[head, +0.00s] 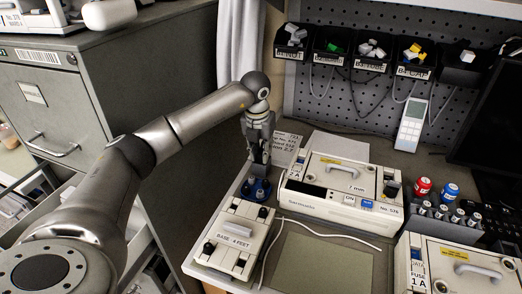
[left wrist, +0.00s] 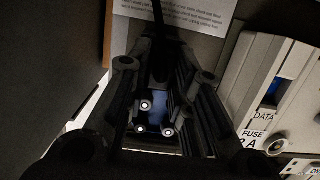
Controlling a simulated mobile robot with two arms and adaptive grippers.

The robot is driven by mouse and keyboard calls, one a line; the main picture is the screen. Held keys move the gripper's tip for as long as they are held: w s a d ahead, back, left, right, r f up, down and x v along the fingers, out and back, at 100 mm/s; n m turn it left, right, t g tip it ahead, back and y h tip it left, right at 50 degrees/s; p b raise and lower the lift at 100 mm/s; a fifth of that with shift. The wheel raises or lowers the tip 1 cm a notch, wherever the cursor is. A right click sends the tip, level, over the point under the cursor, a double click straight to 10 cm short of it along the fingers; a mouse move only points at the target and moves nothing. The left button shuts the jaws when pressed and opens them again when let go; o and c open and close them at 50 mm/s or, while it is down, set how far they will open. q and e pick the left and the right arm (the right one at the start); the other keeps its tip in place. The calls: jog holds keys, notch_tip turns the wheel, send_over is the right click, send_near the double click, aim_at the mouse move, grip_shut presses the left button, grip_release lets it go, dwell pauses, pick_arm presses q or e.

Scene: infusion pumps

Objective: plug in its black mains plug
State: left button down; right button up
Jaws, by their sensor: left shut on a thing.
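My left gripper (head: 259,160) points down over a blue piece (head: 257,190) at the back left corner of the bench. In the left wrist view its fingers (left wrist: 160,112) are closed around a dark thing with a black cord (left wrist: 160,22) running away from it, which looks like the black mains plug; its shape is mostly hidden by the fingers. A blue surface (left wrist: 159,104) with white-ringed round spots shows between the fingers. I cannot tell whether the plug touches the blue piece. My right gripper is not in view.
A white pump (head: 335,190) stands just right of the gripper. A white box labelled BASE 4 FEET (head: 234,238) is in front. Parts bins (head: 372,52) hang on the pegboard behind. A grey cabinet (head: 55,105) stands at left. A flat mat (head: 325,265) lies clear.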

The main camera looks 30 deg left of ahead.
pick_arm(q)
jog(key=shift+r+p, duration=1.85)
jog(key=shift+r, duration=0.7)
